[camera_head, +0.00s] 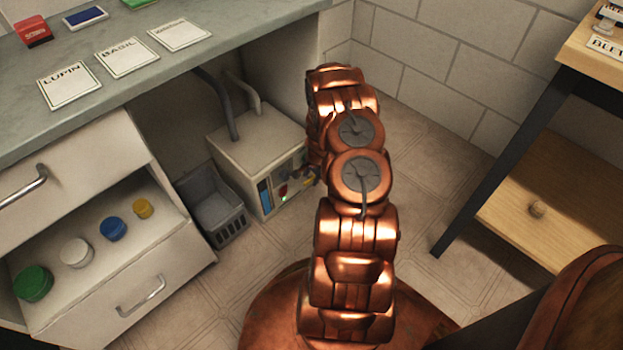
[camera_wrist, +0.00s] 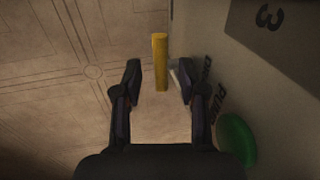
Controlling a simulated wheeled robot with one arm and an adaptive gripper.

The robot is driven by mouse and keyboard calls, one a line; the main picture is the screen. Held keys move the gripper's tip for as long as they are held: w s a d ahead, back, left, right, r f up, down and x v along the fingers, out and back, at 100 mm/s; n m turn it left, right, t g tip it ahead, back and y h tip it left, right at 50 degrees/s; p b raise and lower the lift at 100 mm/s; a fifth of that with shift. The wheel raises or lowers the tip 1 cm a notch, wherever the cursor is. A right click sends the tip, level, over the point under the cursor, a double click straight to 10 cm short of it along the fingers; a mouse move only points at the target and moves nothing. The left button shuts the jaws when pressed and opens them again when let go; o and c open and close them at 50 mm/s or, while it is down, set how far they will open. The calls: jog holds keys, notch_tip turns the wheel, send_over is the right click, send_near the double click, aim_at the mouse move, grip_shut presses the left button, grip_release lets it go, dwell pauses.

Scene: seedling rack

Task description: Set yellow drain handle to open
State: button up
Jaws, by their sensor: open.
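The yellow drain handle (camera_wrist: 160,62) is a straight yellow bar in the wrist view, standing out beside the light panel of a unit. My gripper (camera_wrist: 160,80) is open, with one dark fingertip on each side of the handle's line. The handle's near end shows in the gap between the tips, and I see no clear contact. Black lettering starting with D lies on the panel beside the right finger. In the head view the white unit (camera_head: 255,145) stands on the floor under the counter.
A grey basket (camera_head: 212,205) stands left of the unit. An open drawer (camera_head: 100,255) holds several coloured lids. A wooden table (camera_head: 535,215) stands at right, with bare tiled floor between.

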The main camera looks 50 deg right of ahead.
jog(key=shift+w+f, duration=0.15)
jog(key=shift+f, duration=0.4)
jog(key=shift+c, duration=0.2)
grip_shut()
